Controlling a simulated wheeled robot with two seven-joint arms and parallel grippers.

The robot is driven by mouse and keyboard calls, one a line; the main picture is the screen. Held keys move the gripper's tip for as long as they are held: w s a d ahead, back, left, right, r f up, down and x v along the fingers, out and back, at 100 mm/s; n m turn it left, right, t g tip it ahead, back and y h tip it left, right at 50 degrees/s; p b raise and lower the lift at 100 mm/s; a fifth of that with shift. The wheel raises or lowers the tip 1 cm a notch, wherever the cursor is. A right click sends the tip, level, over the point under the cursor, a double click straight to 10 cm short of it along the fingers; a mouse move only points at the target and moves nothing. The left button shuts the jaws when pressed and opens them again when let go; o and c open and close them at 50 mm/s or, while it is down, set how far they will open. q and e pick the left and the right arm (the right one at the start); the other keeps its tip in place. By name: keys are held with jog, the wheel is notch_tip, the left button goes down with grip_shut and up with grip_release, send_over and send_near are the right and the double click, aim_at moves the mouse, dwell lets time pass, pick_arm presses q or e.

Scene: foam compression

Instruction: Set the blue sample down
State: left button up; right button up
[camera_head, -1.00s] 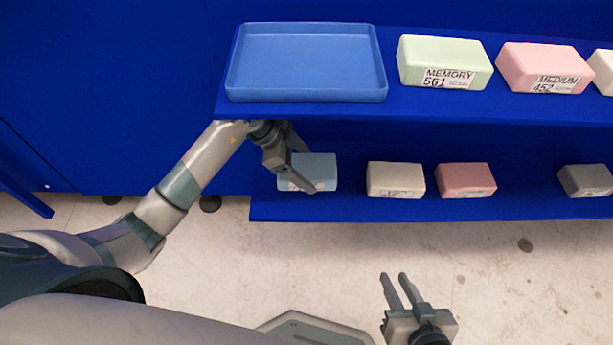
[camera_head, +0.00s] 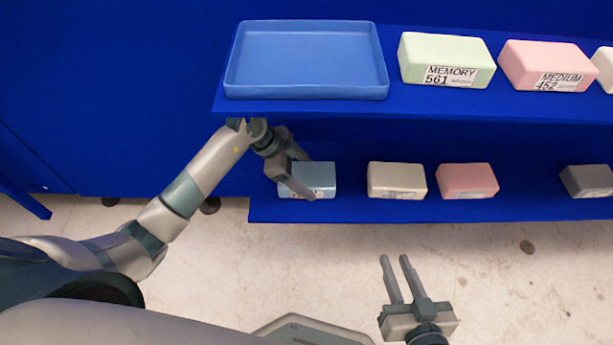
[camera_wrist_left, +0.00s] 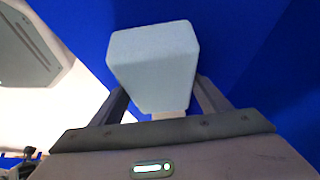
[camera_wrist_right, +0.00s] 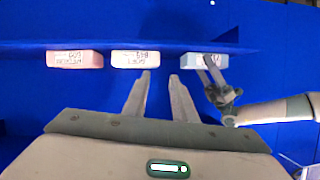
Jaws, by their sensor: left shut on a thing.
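The blue sample (camera_head: 320,176) is a pale blue foam block at the left end of the lower shelf in the head view. My left gripper (camera_head: 300,188) is shut on it, one finger showing across its front. In the left wrist view the blue sample (camera_wrist_left: 155,65) sits between the fingers (camera_wrist_left: 158,100). It appears at shelf level; whether its underside touches the shelf I cannot tell. My right gripper (camera_head: 396,262) is open and empty, out in front of the shelves. In the right wrist view the blue sample (camera_wrist_right: 205,61) shows beside my left gripper.
The lower shelf (camera_head: 350,210) also holds a cream block (camera_head: 396,179), a pink block (camera_head: 467,179) and a dark grey block (camera_head: 588,180). The upper shelf, just above, carries a blue tray (camera_head: 305,94), a green block (camera_head: 445,58) and a pink block (camera_head: 545,62).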

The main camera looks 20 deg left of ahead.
jog(key=shift+f, duration=0.1)
pick_arm(q)
jog(key=o, duration=1.1)
jog(key=shift+f, duration=0.1)
pick_arm(e)
jog(key=shift+d, duration=0.1)
pick_arm(q)
jog(key=shift+a+r, duration=0.1)
jog(key=shift+r, duration=0.2)
jog(key=p+v, duration=0.2)
jog(key=v, duration=0.9)
jog(key=shift+s+a+r, duration=0.1)
jog(key=shift+a+r, duration=0.05)
jog(key=shift+r, duration=0.15)
pick_arm(e)
jog(key=s+d+f+g+h, duration=0.1)
jog(key=s+d+f+g, duration=0.1)
jog(key=s+f+g, duration=0.2)
jog(key=shift+s+d+f+g, duration=0.4)
jog(key=shift+s+f, duration=0.05)
jog(key=shift+f, duration=0.45)
